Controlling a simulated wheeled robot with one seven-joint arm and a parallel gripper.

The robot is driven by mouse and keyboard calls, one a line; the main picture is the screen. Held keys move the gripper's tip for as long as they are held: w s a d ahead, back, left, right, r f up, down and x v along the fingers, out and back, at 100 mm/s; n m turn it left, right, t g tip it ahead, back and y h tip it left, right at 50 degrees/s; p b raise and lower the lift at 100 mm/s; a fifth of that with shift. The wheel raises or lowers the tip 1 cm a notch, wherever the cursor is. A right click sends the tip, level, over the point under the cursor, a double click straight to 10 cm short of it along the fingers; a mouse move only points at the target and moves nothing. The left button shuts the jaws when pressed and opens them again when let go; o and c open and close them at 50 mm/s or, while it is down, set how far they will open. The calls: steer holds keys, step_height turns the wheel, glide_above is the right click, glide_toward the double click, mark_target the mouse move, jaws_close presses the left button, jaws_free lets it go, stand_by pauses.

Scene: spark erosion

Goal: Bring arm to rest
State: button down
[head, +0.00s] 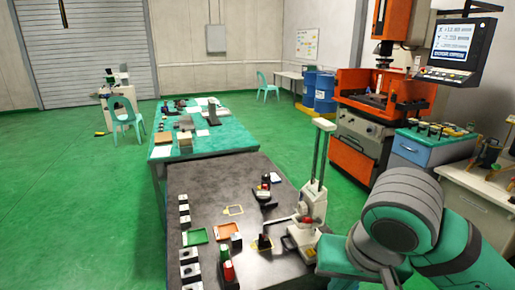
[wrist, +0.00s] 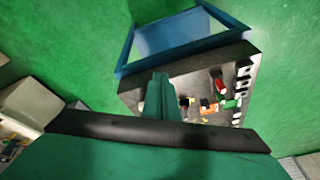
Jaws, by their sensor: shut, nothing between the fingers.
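My arm (head: 400,215), with grey and teal links, fills the lower right of the head view, beside the right edge of the dark-topped table (head: 205,178). My gripper is not clearly visible there. In the wrist view my gripper (wrist: 157,78) shows as teal fingers closed together, with nothing held. The fingers overlap the table top in the picture, and their distance from it cannot be told.
A white height gauge (head: 311,195) stands on the table close to my arm. Small blocks, trays and tools lie around it. A teal-topped bench (head: 228,137) adjoins behind. An orange machine (head: 368,140) and blue drawer cabinet (head: 420,152) stand right. Green floor (head: 70,200) is clear left.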

steer(key=w+a+f+m+t+y, duration=0.3)
steer(key=w+a+t+y, duration=0.8)
steer(key=w+a, duration=0.6)
steer(key=s+f+m+t+h, duration=0.2)
steer(key=s+f+h, duration=0.4)
steer(key=f, duration=0.5)
steer(key=s+f+m+t+h, duration=0.1)
steer(key=s+f+m+h, duration=0.3)
steer(key=s+f, duration=0.6)
steer(key=s+f+n, duration=0.2)
steer(key=s+n, duration=0.1)
steer(key=s, duration=0.5)
steer(key=s+d+f+n+g+h, duration=0.1)
steer(key=s+f+n, duration=0.2)
steer(key=s, duration=0.5)
steer(key=s+d+f+n+g, duration=0.1)
steer(key=s+f+n, duration=0.2)
steer(key=s, duration=0.6)
steer(key=shift+n+h, duration=0.3)
steer(key=shift+n, duration=0.6)
